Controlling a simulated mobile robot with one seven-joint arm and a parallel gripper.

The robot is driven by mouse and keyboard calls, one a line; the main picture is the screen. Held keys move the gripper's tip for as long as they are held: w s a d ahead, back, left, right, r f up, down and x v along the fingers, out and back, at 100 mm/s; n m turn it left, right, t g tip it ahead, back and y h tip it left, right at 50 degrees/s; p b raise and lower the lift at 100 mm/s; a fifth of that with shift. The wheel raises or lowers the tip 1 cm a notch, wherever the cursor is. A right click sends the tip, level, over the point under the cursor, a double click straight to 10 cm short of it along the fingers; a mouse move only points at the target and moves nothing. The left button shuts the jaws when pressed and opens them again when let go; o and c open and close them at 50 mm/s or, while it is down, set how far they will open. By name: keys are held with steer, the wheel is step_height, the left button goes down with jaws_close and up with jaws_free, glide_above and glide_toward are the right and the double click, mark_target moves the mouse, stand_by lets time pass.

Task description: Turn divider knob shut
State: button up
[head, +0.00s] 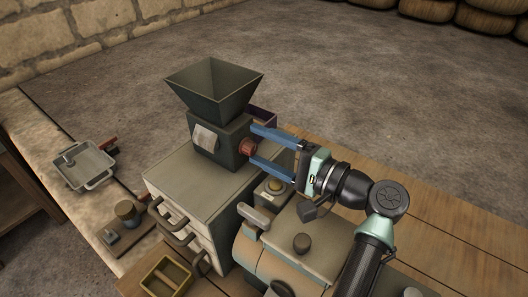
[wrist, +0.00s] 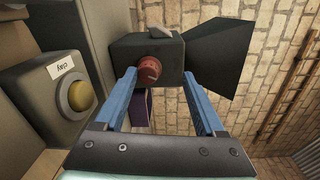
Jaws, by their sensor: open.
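The divider knob appears to be the red-brown round knob (head: 247,146) on the right side of the dark hopper machine (head: 219,145). It also shows in the wrist view (wrist: 149,69), facing me, with a pale mark on its rim. My gripper (head: 251,146) has two blue fingers, held apart. In the head view the knob lies between the fingertips. In the wrist view the fingertips (wrist: 159,75) reach toward it from either side. I cannot tell whether either finger touches the knob. Nothing else is between the fingers.
The hopper stands on a grey drawer cabinet (head: 192,183). A yellow button on a box (head: 275,186) lies below my gripper; the wrist view shows its "clay" label (wrist: 61,66). A rounded machine (head: 295,243) stands in front. A purple bin (head: 263,116) sits behind the knob.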

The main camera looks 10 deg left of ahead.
steer(key=r, duration=0.8)
steer(key=shift+w+r, duration=0.4)
step_height(320, 180, down, 6)
steer(key=shift+f+m+g+h, duration=0.1)
steer(key=shift+m+g+h, duration=0.2)
steer(key=shift+h, duration=0.7)
steer(key=shift+s+d+r+p, duration=0.25)
steer(key=shift+s+d+p, duration=0.1)
steer(key=shift+s+d, duration=0.1)
steer(key=shift+s+d+f+p, duration=0.2)
steer(key=shift+d, duration=0.25)
steer(key=shift+s+d+f+p, duration=0.15)
steer(key=shift+s+d, duration=0.05)
steer(key=shift+d, duration=0.25)
steer(key=f+p+v, duration=0.2)
steer(key=p+v, duration=0.1)
steer(key=v, duration=0.8)
steer(key=shift+s+d, duration=0.2)
steer(key=shift+d, duration=0.3)
steer(key=shift+f, duration=0.15)
steer(key=shift+p, duration=0.5)
